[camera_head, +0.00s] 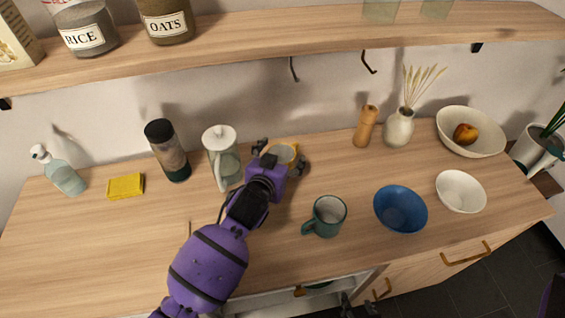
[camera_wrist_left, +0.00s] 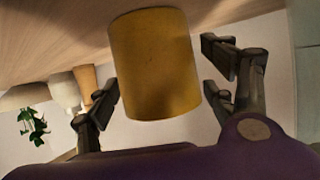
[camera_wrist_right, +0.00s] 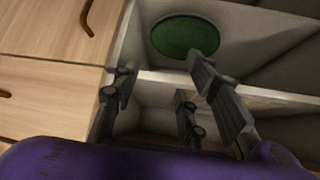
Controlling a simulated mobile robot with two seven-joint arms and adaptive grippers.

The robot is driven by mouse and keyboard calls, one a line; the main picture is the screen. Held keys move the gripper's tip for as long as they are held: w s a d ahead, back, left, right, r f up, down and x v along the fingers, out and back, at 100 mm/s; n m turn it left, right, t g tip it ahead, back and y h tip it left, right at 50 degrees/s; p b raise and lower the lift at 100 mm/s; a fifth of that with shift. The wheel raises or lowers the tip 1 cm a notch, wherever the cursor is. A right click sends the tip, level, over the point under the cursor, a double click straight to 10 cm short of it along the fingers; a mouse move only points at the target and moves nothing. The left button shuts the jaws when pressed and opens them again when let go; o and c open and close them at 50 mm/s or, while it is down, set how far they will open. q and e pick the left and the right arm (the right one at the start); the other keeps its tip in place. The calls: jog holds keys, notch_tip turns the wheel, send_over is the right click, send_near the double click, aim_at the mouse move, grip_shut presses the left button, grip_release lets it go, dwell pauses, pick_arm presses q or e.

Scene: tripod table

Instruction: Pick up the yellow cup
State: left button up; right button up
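The yellow cup (camera_head: 288,151) stands on the wooden counter, partly hidden behind my left gripper (camera_head: 281,156). In the left wrist view the cup (camera_wrist_left: 155,65) fills the space between the fingers of my left gripper (camera_wrist_left: 158,86). The fingers are open on either side of it; whether one touches the cup is hard to tell. My right gripper (camera_wrist_right: 160,80) is open and empty, low by the cabinet front. Its dark fingers show at the bottom edge of the head view.
A glass jug (camera_head: 222,160) stands just left of the cup. A green mug (camera_head: 326,216) and a blue bowl (camera_head: 400,210) stand nearer the front right. A pepper mill (camera_head: 365,127) and vase (camera_head: 399,128) stand to the right. A shelf (camera_head: 250,40) spans above.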

pick_arm(q)
jog(key=c, duration=1.4)
jog(key=shift+r, duration=0.4)
notch_tip(320, 180, up, 2)
jog(key=shift+w+r, duration=0.1)
jog(key=s+r, duration=0.4)
jog(key=r, duration=0.1)
jog(key=shift+s+r+p, duration=0.1)
jog(key=shift+r+p, duration=0.05)
jog(key=shift+p, duration=0.2)
jog(key=s+r, duration=0.4)
jog(key=s, duration=0.6)
jog(key=shift+r, duration=0.4)
